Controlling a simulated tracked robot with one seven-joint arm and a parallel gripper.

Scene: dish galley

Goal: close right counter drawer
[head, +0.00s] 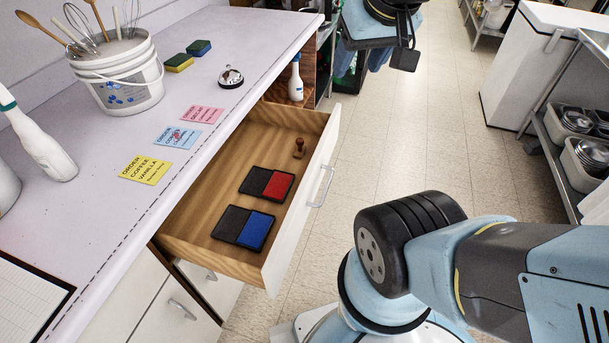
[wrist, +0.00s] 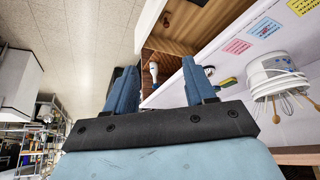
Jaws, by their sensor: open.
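The right counter drawer (head: 214,199) is pulled well out from under the white counter in the head view. Its white front (head: 300,215) faces right and bears a metal handle (head: 322,187). Inside lie a red ink pad (head: 278,187), a blue ink pad (head: 256,231) and an upright wooden stamp (head: 299,147). My gripper (head: 362,62) is beyond the drawer's far side, apart from it, and partly cut off by the top edge. In the wrist view, my gripper (wrist: 160,70) has its blue fingers apart with nothing held; part of the wooden drawer (wrist: 168,44) shows past them.
The counter (head: 110,205) holds a utensil bucket (head: 118,85), bell (head: 231,77), sponges (head: 179,62), order cards (head: 146,170) and a spray bottle (head: 40,140). Another white bottle (head: 296,80) stands in an open cubby beyond the drawer. Floor (head: 420,130) right of the drawer is clear.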

